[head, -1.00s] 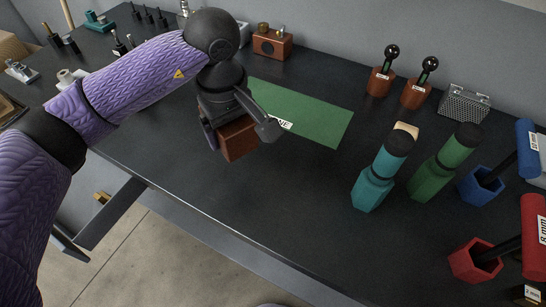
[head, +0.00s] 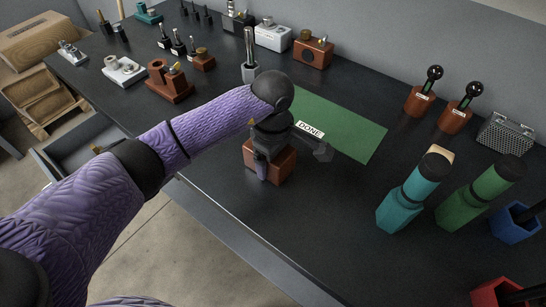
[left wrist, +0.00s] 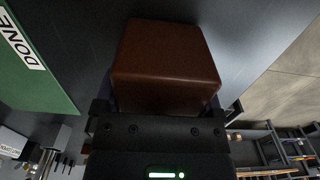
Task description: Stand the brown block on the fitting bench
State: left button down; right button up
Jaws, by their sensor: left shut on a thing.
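The brown block (head: 283,166) is between the fingers of my left gripper (head: 273,160), which is shut on it. It is over the dark bench (head: 340,220), near the front edge and just in front of the green mat. I cannot tell whether its underside touches the bench. In the left wrist view the block (left wrist: 165,65) fills the space ahead of my left gripper (left wrist: 160,108), and its near part is hidden by the jaws. The green mat (head: 350,125) bears a DONE label. My right gripper is not in view.
A teal bottle-like holder (head: 400,210) and a green one (head: 477,200) stand to the right. Several brown and white fittings, such as a brown one (head: 168,82), stand at the back left. An open drawer (head: 85,150) is below the left edge. The bench's front middle is clear.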

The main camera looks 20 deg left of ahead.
pick_arm(q)
jog(key=shift+f, duration=0.1)
grip_release()
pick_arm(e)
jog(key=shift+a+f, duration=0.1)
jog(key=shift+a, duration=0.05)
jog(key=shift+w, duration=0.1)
pick_arm(q)
notch_tip(320, 180, up, 12)
jog(key=p, duration=0.3)
jog(key=shift+f, duration=0.25)
jog(key=shift+r, duration=0.45)
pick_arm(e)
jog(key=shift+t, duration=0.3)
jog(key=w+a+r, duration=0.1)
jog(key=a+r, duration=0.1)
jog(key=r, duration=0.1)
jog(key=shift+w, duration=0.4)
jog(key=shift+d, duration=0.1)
